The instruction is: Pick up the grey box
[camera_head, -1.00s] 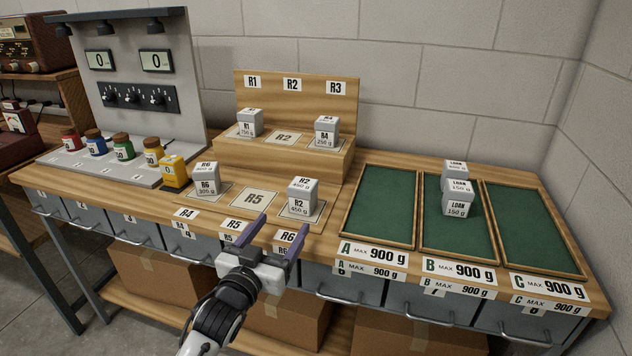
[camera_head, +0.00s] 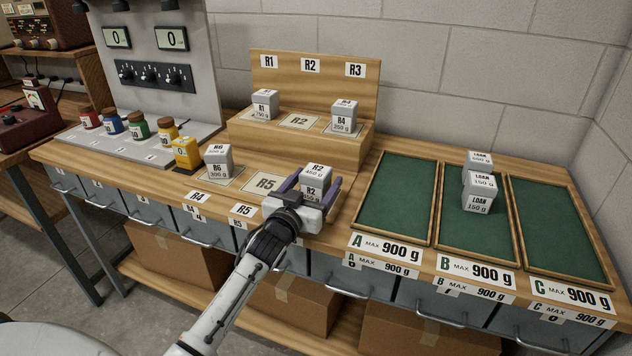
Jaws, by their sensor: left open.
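Several grey boxes with white labels stand on the bench. The R2 box, 450 g, (camera_head: 316,173) stands at the bench front, on the spot to the right of R5. My left gripper (camera_head: 314,185) is open there, one finger on each side of this box, and hides its lower part. I cannot tell whether the fingers touch it. The R6 box (camera_head: 218,160) stands to its left. The R1 box (camera_head: 264,104) and the R4 box (camera_head: 343,117) stand on the wooden step. Grey LOAN boxes (camera_head: 479,192) stand in tray B. My right gripper is not in view.
Green-lined trays A (camera_head: 397,199), B (camera_head: 451,229) and C (camera_head: 555,230) fill the bench's right side. A yellow block (camera_head: 186,153) and small coloured jars (camera_head: 138,128) stand left. The wooden step (camera_head: 290,146) rises behind the R2 box. The R5 spot (camera_head: 265,183) is empty.

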